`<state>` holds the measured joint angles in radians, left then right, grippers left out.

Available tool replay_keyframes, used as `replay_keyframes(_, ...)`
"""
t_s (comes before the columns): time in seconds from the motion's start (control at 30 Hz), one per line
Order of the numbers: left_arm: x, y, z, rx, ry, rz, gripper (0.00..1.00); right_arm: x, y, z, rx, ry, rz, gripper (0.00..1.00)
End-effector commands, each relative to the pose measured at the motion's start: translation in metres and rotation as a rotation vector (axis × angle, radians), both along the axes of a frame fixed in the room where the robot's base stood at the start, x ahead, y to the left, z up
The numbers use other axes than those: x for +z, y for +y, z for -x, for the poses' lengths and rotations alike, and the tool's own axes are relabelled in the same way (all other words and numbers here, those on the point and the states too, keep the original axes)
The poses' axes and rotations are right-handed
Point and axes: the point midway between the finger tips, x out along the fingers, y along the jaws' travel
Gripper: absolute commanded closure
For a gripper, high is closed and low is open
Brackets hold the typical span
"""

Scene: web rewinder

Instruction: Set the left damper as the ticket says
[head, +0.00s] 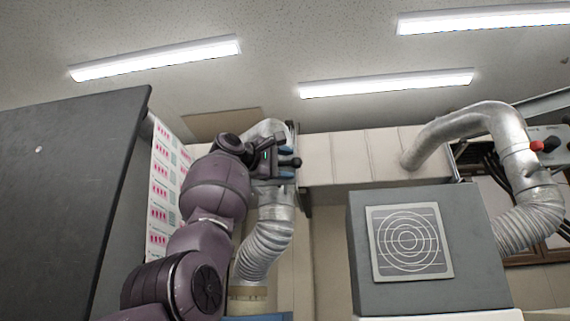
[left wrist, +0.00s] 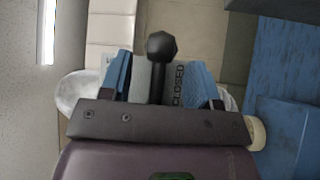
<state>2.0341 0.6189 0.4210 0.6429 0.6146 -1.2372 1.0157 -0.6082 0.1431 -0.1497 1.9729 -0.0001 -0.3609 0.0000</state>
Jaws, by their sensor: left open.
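The left damper sits on the silver left duct (head: 265,240). Its dark lever, with a faceted black knob (left wrist: 162,45), stands between the fingers of my left gripper (left wrist: 158,78) in the left wrist view. The fingers are open, with blue pads on either side of the lever, and I cannot tell whether either touches it. The word CLOSED (left wrist: 179,85) reads on a pale plate just right of the lever. In the head view my left gripper (head: 284,161) is up at the duct and hides most of the damper. No ticket can be made out. My right gripper is not in view.
A large dark panel (head: 70,200) stands at the left, beside a web of pink printed labels (head: 160,205).

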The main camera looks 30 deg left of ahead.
Motion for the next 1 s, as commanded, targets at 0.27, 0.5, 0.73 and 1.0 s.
replay_keyframes(0.27,-0.004,0.01,0.018,0.002,-0.005,0.0,0.44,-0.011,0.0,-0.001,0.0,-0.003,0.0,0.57)
replay_keyframes(0.5,-0.011,0.03,0.055,0.002,-0.003,0.001,0.44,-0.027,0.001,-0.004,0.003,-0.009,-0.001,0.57)
replay_keyframes(0.73,-0.014,0.045,0.084,0.001,0.0,0.0,0.44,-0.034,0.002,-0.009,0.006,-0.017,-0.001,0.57)
replay_keyframes(1.0,-0.014,0.05,0.095,-0.001,0.001,-0.001,0.44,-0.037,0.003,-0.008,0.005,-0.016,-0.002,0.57)
